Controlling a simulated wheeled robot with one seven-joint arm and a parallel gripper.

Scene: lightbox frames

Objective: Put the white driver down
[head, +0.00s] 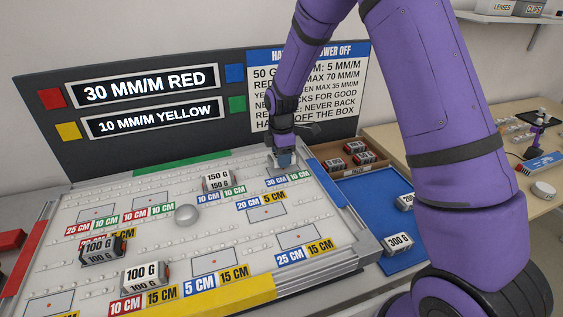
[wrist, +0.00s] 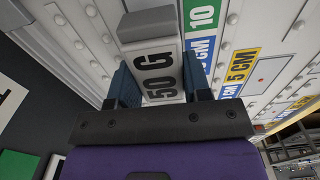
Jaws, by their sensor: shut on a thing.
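My gripper (head: 284,153) is at the back right of the light grey board (head: 150,240), near the 30 CM and 10 CM labels. In the wrist view its two blue fingers (wrist: 160,82) are shut on a white block marked 50 G (wrist: 162,72), one on each side. The block has grey ends. Nothing marked as a driver is readable; this block is the only white thing in my grip. In the head view the fingers mostly hide it, and I cannot tell whether it touches the board.
A wooden tray (head: 322,149) of red-and-black blocks is right of the gripper. A blue mat (head: 375,190) holds a 300 G block (head: 398,243). A dark sign panel stands behind.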

